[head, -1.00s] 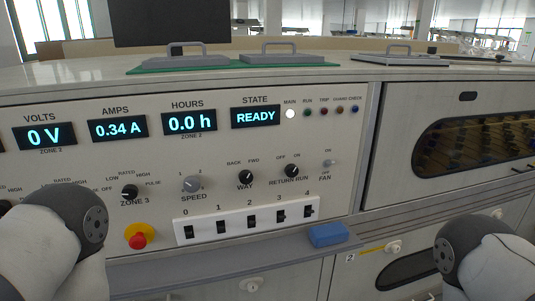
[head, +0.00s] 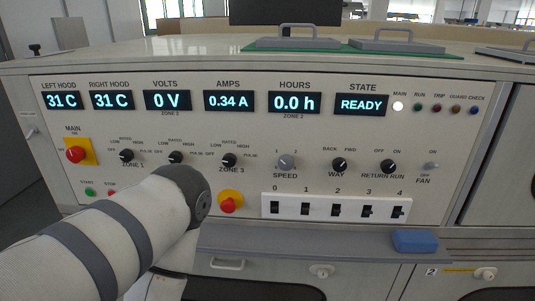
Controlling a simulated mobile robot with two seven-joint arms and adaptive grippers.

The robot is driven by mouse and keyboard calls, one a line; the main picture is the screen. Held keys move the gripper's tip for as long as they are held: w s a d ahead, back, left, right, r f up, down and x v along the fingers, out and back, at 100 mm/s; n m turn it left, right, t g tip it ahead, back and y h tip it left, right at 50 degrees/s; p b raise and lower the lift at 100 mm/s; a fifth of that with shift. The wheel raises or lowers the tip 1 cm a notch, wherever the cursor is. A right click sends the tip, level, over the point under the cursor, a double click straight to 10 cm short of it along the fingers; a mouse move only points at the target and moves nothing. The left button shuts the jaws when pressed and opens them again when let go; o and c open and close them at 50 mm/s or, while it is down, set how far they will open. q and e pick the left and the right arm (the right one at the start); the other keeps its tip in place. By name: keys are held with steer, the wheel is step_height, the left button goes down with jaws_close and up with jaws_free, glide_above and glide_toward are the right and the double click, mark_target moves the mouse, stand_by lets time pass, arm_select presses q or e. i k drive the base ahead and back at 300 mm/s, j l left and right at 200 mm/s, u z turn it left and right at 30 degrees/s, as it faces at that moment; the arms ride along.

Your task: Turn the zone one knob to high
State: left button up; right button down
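The zone one knob (head: 127,156) is a small black knob on the upright control panel, left of the middle in the head view. ZONE 1 is printed under it, with OFF, LOW, RATED, HIGH and PULSE around it. Its light pointer mark seems to face left, toward OFF, but it is small. My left arm comes in from the left below the knob, apart from it in the picture. Its bent joint hides part of the lower panel. Neither of my grippers is in view.
Similar knobs, zone two (head: 175,157) and zone three (head: 229,160), sit to the right. A red main switch (head: 75,154) is to the left, a red stop button (head: 230,203) below. A blue block (head: 414,240) lies on the grey ledge (head: 300,241).

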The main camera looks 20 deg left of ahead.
mark_target(126, 155)
steer(key=u, duration=1.65)
steer(key=i+l+z, duration=0.1)
steer(key=z, duration=0.35)
